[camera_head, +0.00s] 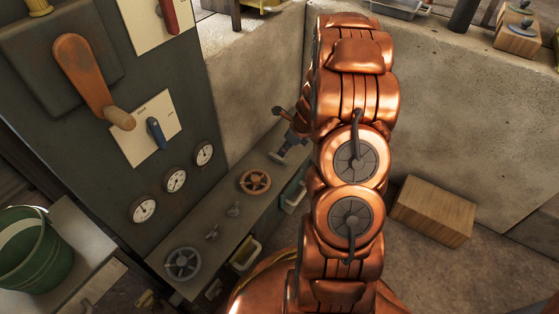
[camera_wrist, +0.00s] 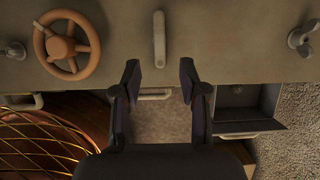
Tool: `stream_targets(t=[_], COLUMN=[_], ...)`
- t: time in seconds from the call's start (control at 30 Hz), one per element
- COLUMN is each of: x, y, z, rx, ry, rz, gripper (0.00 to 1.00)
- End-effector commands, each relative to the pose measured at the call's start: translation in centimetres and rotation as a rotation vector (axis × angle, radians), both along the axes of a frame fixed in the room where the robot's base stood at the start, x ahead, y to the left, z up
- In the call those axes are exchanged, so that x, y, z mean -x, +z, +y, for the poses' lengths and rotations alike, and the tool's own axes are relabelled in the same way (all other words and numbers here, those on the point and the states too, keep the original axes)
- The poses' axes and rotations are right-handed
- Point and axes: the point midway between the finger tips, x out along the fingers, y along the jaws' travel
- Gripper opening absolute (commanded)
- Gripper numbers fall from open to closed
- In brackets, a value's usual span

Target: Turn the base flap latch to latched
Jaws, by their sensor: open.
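My gripper (camera_wrist: 160,78) is open and empty in the wrist view, its two dark fingers apart. An upright grey lever (camera_wrist: 159,38) stands on the bench face just beyond the gap between the fingertips, apart from them. A pale bar handle (camera_wrist: 155,96) shows between the fingers, lower down. At the right, a grey wing-shaped knob (camera_wrist: 302,36) sits above an open dark compartment with a flap (camera_wrist: 245,125). No label shows, so I cannot tell which part is the base flap latch. In the head view my copper arm hides much of this area.
A brown handwheel (camera_wrist: 67,45) is left of the lever; it also shows in the head view (camera_head: 255,182). A grey handwheel (camera_head: 183,263) is nearer. A panel with gauges (camera_head: 175,181) stands left. A wooden box (camera_head: 434,211) lies on the floor right of my arm.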

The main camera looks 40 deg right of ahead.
Motion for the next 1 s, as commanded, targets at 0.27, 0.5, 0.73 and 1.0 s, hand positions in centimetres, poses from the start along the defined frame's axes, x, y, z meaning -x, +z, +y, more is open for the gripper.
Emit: stream_targets(t=[0.27, 0.5, 0.73, 1.0], x=[-1.1, -2.3, -2.8, -2.8], y=[-3.0, -6.1, -6.8, -6.7], z=[0.5, 0.9, 1.0, 1.0], rx=[-0.002, 0.001, 0.002, 0.001], ry=[0.004, 0.006, 0.004, 0.005], rz=[0.001, 0.0, -0.002, -0.002], gripper=[0.43, 0.43, 0.43, 0.31])
